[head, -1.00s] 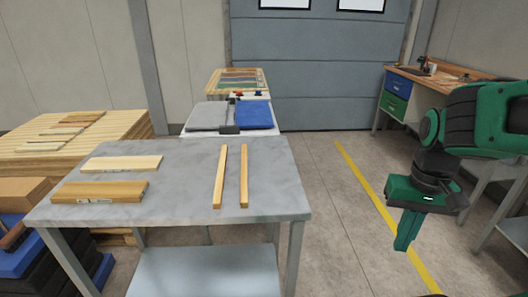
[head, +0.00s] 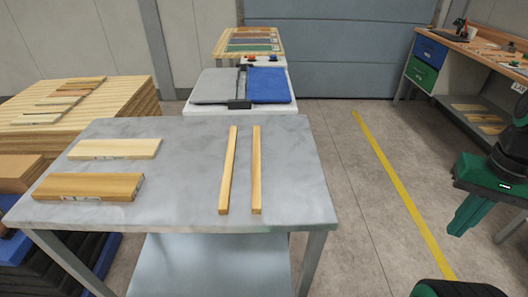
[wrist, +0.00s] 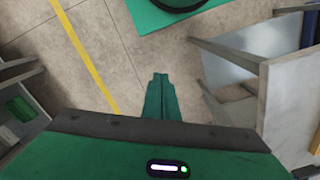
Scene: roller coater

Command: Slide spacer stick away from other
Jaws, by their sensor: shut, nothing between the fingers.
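Two thin wooden spacer sticks lie on the grey table (head: 190,205) in the head view, about parallel with a narrow gap between them. The left stick (head: 228,172) tilts slightly; the right stick (head: 256,172) lies nearer the table's right edge. My green gripper (head: 462,222) is off to the right of the table, over the floor, well apart from both sticks. In the wrist view my gripper (wrist: 160,82) has its fingers together and empty, pointing over bare floor. The sticks do not show in the wrist view.
A pale board (head: 115,149) and a browner board (head: 88,187) lie on the table's left half. A workbench (head: 458,50) is at the far right.

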